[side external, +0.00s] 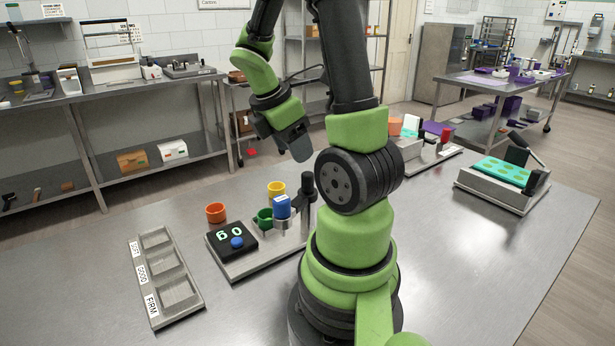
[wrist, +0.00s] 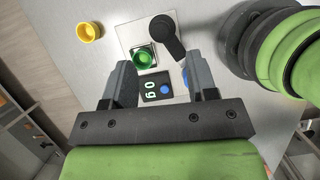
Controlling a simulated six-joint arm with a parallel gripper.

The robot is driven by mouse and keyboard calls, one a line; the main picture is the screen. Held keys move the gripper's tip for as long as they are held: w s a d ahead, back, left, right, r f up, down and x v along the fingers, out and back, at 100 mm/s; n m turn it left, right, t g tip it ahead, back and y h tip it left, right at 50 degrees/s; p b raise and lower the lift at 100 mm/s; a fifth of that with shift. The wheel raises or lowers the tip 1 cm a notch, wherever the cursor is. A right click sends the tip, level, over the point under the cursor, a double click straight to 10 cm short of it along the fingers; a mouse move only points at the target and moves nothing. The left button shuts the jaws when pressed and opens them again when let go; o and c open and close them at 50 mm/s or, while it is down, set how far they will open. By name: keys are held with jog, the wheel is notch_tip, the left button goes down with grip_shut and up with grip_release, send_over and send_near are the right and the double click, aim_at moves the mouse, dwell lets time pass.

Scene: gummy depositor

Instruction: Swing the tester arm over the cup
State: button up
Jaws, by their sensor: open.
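The tester (side external: 240,263) stands on the bench, with a black display reading "0g" and a blue button (wrist: 165,88). A green cup (side external: 265,219) sits on its plate; the wrist view shows the cup (wrist: 143,58) uncovered from above. The black tester arm (wrist: 172,43) lies to the cup's right in the wrist view. A blue block (side external: 282,207) is beside the cup in the side view; a blue part (wrist: 185,77) is mostly hidden by my right finger. My gripper (wrist: 158,70) is open and empty, above the tester, touching nothing visible.
A sorting tray (side external: 139,255) with labelled compartments lies left. A teal mould tray (side external: 500,171) sits at the right. The front bench area is clear.

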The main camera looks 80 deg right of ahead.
aim_at(306, 174)
jog(key=x, duration=0.8)
jog(key=shift+s+f, duration=0.1)
jog(key=shift+f, duration=0.1)
jog(key=shift+c, duration=0.3)
jog(key=c, duration=0.9)
